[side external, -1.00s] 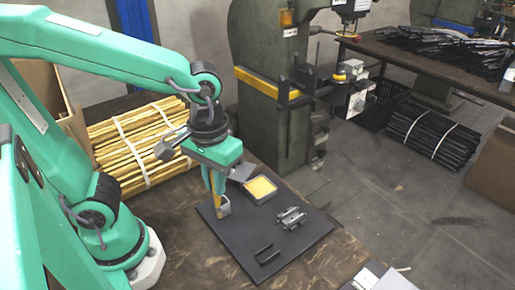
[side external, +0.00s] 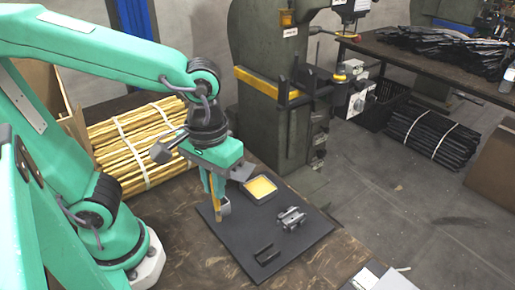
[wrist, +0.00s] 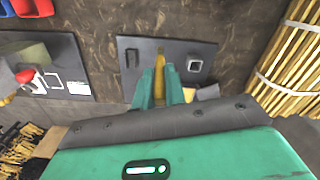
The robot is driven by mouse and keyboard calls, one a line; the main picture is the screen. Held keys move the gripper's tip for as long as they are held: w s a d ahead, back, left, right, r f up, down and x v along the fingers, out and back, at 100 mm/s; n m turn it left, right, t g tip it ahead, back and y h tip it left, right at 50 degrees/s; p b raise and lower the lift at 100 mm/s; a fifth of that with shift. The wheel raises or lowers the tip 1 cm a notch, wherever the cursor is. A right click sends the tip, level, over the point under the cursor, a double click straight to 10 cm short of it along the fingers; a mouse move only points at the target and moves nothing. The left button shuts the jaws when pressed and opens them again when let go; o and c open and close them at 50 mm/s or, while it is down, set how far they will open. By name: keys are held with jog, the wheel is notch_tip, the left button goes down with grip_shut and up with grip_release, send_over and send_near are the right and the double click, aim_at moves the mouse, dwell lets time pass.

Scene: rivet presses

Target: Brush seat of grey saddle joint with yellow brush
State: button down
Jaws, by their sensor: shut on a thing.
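My gripper (side external: 212,186) is shut on the yellow brush (side external: 214,198), which points down over the left end of the dark mat (side external: 285,235). The brush also shows between my fingers (wrist: 164,90) in the wrist view. A small grey block (side external: 225,206) is right beside the brush tip; whether they touch I cannot tell. The grey saddle joint (side external: 291,217) lies on the mat, to the right of my gripper and apart from it. The brush tip is small and hard to make out.
A tray with a yellow pad (side external: 260,188) sits at the mat's back edge. A dark U-shaped channel (side external: 266,254) lies near its front. A green press (side external: 265,90) stands behind, and a bundle of yellow rods (side external: 132,150) lies to the left.

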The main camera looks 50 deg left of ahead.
dwell(0.5)
jog(key=w+a+f, duration=0.1)
jog(key=w+a, duration=0.3)
jog(key=w, duration=0.5)
jog(key=w+a, duration=0.5)
jog(key=w, duration=0.4)
jog(key=shift+w+a+f, duration=0.15)
jog(key=shift+a+f, duration=0.1)
jog(key=shift+f, duration=0.15)
jog(key=shift+f, duration=0.2)
jog(key=shift+f, duration=2.8)
jog(key=shift+f, duration=0.65)
jog(key=shift+r, duration=0.15)
notch_tip(320, 180, up, 7)
dwell(1.1)
